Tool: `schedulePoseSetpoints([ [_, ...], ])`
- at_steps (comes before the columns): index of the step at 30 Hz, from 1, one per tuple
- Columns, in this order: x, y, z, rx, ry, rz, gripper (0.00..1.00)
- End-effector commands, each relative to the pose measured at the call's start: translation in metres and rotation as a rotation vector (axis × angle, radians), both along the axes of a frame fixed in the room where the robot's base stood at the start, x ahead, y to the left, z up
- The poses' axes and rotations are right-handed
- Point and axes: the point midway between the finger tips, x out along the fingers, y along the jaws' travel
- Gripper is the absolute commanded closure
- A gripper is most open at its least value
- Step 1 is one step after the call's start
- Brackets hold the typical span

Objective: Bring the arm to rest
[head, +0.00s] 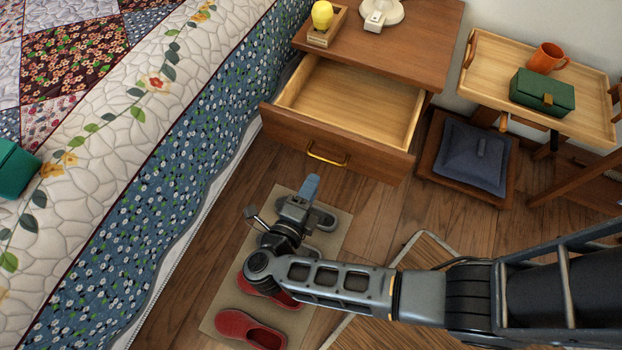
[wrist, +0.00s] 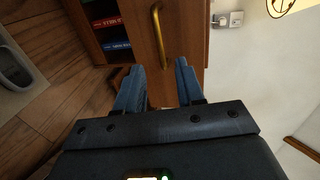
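My arm reaches in from the right over the floor, and my gripper (head: 310,187) is in front of the open drawer (head: 353,105). In the wrist view my gripper (wrist: 160,82) shows two blue fingers spread apart with nothing between them. The drawer's brass handle (wrist: 158,38) lies just past the fingertips and looks apart from them. The handle (head: 328,160) also shows in the head view, close to the gripper. The drawer is pulled out from the wooden nightstand (head: 420,40), and its visible inside is empty.
A quilted bed (head: 150,130) is at left. A tray table (head: 590,125) with an orange mug (head: 547,58) and green box (head: 543,92) stands right. A blue cushion (head: 473,160) lies beside the drawer. Red slippers (head: 250,330) are on a mat (head: 335,235) below my arm.

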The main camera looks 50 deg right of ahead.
Motion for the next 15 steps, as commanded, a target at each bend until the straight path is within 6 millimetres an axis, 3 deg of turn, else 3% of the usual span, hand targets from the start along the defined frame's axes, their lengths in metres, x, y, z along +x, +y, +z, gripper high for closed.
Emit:
schedulePoseSetpoints([
  [15,-0.0089,-0.0069,0.0054,-0.026,-0.011,0.063,0.62],
])
